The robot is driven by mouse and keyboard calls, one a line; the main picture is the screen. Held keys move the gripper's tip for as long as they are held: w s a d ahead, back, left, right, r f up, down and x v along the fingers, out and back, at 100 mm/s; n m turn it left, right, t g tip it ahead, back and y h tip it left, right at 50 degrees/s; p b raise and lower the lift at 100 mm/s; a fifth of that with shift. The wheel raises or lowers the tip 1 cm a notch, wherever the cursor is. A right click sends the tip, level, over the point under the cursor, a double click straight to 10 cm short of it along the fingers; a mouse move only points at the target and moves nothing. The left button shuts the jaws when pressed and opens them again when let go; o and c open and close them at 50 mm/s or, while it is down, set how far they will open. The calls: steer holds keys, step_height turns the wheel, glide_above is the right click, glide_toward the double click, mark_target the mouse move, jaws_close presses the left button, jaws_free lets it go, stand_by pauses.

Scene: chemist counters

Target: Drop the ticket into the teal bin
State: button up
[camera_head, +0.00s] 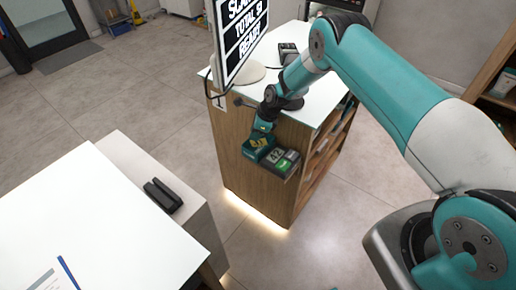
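My gripper (263,131) points down at the end of my arm, beside the wooden counter's end panel. A small teal box with a yellow mark (257,149), which looks like the teal bin, sits right below it. The gripper overlaps the box's top edge in the picture; I cannot tell if they touch. A dark and green unit with the number 42 (281,160) is just to the right of the box. I cannot make out a separate ticket. The fingers are too small and hidden to show whether they are open or hold anything.
The wooden counter (235,150) has a white top with a display screen (241,38) at its left end and open shelves on its right side.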

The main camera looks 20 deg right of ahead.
steer(key=shift+o, duration=0.2)
steer(key=shift+r, duration=0.1)
steer(key=b+v, duration=0.4)
steer(key=v, duration=1.3)
steer(key=shift+s+d, duration=0.1)
